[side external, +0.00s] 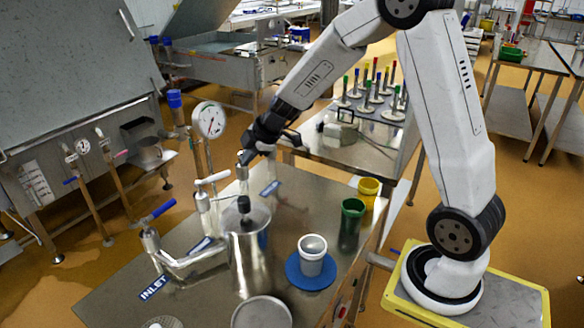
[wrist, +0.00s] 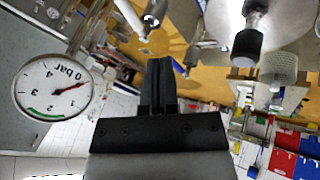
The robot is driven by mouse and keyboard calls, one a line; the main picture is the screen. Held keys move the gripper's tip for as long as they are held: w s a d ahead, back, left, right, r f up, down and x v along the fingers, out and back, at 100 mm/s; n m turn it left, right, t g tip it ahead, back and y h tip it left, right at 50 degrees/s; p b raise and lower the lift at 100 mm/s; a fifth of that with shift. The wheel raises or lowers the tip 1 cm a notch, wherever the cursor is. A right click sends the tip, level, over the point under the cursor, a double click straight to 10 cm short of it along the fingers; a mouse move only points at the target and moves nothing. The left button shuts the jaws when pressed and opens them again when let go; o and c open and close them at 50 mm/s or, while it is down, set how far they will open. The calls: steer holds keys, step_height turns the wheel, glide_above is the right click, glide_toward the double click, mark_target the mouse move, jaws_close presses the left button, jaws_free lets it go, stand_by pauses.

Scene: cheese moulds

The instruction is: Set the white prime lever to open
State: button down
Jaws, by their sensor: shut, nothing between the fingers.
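The white prime lever (side external: 212,179) is a short white handle on the metal pipework left of the steel vessel (side external: 248,250). It lies roughly level in the side view; I cannot read whether this is open or closed. My gripper (side external: 245,156) is just above and right of the lever, in front of the gauge post, with a visible gap to the handle. In the wrist view my gripper's fingers (wrist: 160,70) are together with nothing between them. I cannot pick out the white lever with certainty in the wrist view.
A pressure gauge (side external: 209,120) stands close behind the lever and also shows in the wrist view (wrist: 52,88). A blue-handled lever (side external: 163,208) is by the INLET label. A black knob (side external: 243,203) tops the vessel. A white cup (side external: 312,254) and green cup (side external: 351,222) stand right.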

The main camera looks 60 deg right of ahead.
mark_target(222, 174)
steer(key=shift+w+f, duration=4.15)
steer(key=shift+w, duration=0.05)
steer(key=shift+w+d+n+g+y, duration=0.2)
steer(key=shift+w+d+n+y, duration=0.2)
steer(key=shift+n, duration=0.35)
steer(key=shift+w+d+n+g+y, duration=0.25)
steer(key=shift+w+n+y, duration=0.2)
steer(key=shift+n, duration=0.3)
steer(key=shift+w+d, duration=0.2)
steer(key=shift+w, duration=0.25)
steer(key=shift+s, duration=0.1)
